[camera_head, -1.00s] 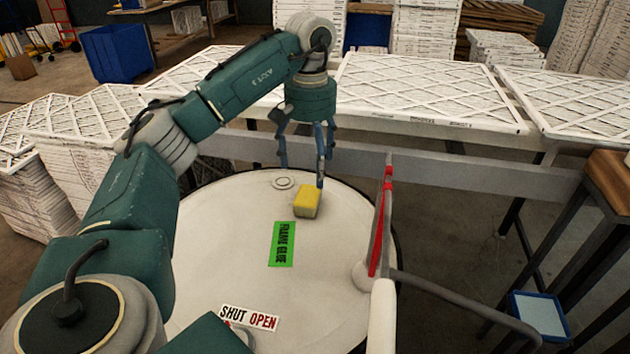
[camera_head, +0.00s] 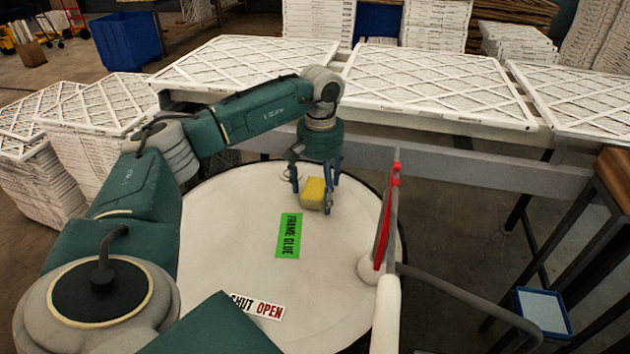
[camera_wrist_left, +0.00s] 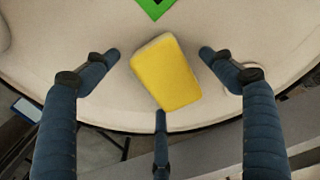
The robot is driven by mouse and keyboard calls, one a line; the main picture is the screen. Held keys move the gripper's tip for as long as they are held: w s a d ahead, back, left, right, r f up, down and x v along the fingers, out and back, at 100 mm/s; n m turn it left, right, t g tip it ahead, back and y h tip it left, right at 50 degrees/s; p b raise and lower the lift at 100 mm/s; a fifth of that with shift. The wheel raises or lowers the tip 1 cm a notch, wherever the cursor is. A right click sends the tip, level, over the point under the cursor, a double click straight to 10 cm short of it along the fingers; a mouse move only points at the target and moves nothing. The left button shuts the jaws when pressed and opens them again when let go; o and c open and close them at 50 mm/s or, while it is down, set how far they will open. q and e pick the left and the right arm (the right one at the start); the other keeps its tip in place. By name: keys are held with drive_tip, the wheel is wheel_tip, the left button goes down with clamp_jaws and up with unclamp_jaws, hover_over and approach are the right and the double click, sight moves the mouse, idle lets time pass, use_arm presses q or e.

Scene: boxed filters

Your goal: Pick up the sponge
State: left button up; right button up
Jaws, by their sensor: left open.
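The yellow sponge (camera_head: 314,193) lies on the white round drum lid (camera_head: 230,225), near its far edge. My left gripper (camera_head: 314,200) points down over the sponge, with its fingers spread around it. In the left wrist view the sponge (camera_wrist_left: 166,72) lies between the open fingers, slightly tilted. Gaps show between the sponge and the two upper fingertips of the gripper (camera_wrist_left: 160,75). The third finger's tip is close to the sponge's lower edge; I cannot tell if it touches. My right gripper is not in view.
A green "FRAME GLUE" label (camera_head: 289,236) and a "SHUT OPEN" label (camera_head: 257,306) are on the lid. A red-and-white lever (camera_head: 388,215) rises at the lid's right side. White framed filters (camera_head: 435,88) lie on the rack behind. A blue tray (camera_head: 541,312) is at lower right.

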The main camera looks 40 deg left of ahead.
use_arm(q)
drive_tip(key=c, duration=1.1)
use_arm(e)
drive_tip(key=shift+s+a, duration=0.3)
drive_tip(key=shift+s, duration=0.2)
use_arm(q)
drive_tip(key=shift+r, duration=0.15)
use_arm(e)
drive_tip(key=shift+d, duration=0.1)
use_arm(q)
drive_tip(key=shift+r, duration=0.2)
wheel_tip(320, 180, up, 10)
wheel_tip(320, 180, up, 9)
drive_tip(key=p, duration=0.3)
hover_over(320, 188)
drive_tip(key=shift+r, duration=0.15)
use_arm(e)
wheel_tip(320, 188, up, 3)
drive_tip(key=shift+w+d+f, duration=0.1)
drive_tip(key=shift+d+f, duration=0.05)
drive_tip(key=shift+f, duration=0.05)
